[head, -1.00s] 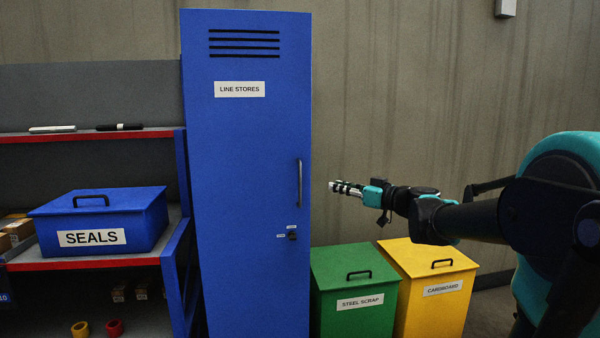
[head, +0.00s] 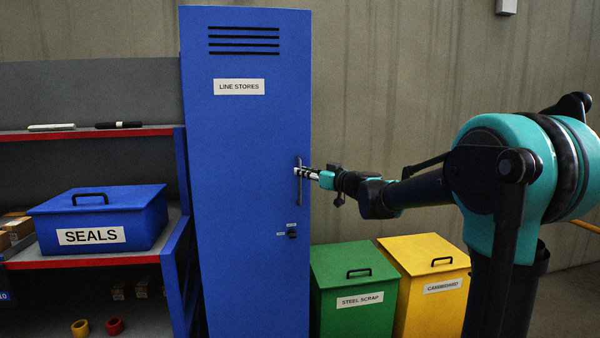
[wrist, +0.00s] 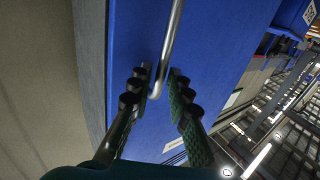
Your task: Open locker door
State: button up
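The tall blue locker labelled LINE STORES has its door (head: 245,150) closed flush in the head view. A vertical grey bar handle (head: 299,187) is on the door's right side; it also shows in the wrist view (wrist: 170,40). A small dark lock (head: 292,234) sits below it. My gripper (head: 301,171) is at the handle, reaching in from the right. In the wrist view my gripper's two fingers (wrist: 160,76) are apart, with the handle's end between them. A gap shows beside the right finger; I cannot tell whether the left finger touches the bar.
A green STEEL SCRAP bin (head: 353,285) and a yellow CARDBOARD bin (head: 435,280) stand right of the locker, below my arm. A shelf (head: 80,263) holding a blue SEALS box (head: 100,220) stands on the left.

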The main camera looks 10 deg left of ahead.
jog(key=shift+x, duration=1.1)
grip_shut()
